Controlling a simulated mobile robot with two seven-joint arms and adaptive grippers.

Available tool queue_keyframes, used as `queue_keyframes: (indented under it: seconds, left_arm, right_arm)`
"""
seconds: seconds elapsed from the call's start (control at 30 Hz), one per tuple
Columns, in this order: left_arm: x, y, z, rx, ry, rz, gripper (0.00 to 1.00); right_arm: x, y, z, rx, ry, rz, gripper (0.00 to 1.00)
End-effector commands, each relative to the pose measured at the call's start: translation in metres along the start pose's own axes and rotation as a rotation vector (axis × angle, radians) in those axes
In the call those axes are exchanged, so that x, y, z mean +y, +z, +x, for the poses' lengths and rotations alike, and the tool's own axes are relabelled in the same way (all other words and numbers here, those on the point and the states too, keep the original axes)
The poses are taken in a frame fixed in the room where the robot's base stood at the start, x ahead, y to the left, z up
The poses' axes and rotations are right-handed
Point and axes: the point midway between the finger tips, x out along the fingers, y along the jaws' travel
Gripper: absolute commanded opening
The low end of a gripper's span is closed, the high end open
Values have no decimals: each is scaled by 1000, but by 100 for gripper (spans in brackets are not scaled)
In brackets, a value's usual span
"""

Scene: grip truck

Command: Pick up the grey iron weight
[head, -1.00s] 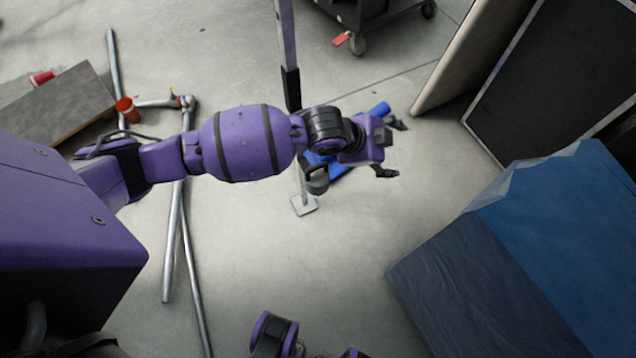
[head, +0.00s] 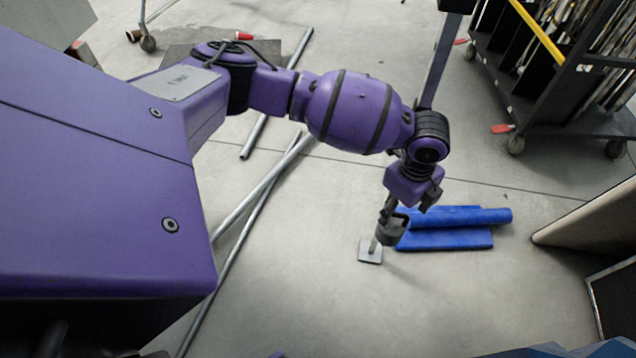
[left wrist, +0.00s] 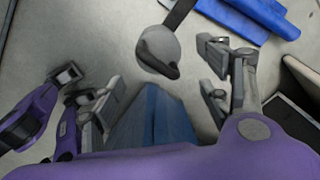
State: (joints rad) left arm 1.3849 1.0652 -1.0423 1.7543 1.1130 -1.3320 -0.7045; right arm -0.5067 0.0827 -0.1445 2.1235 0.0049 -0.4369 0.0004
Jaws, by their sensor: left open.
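My left gripper (head: 411,203) is just above and right of the weight in the head view. In the left wrist view the jaws (left wrist: 160,88) are apart and empty, with the weight beyond them. My right gripper is not clearly seen.
Blue rolls (head: 452,228) lie right of the weight. Metal pipes (head: 262,185) lie on the floor to the left. A loaded cart (head: 560,90) is at the back right.

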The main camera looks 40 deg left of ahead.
Motion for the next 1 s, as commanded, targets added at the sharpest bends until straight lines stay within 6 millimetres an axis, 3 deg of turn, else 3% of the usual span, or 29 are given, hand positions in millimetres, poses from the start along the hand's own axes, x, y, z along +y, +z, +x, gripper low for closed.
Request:
queue_keyframes:
  seconds: [0.1,0.43,0.7,0.97,1.0]
  left_arm:
    - [8,4,3,-18,36,50,70]
    - [7,5,36,-17,35,55,70]
    - [4,6,76,-17,35,54,70]
    - [3,6,77,-17,31,54,70]
    - [3,6,77,-17,31,54,66]
  right_arm:
    - [0,2,1,-3,0,-1,40]
    - [0,6,13,-6,-3,-8,40]
    - [0,16,30,-15,-6,-14,40]
    - [0,16,30,-15,-6,-14,40]
    - [0,16,30,-15,-6,-14,40]
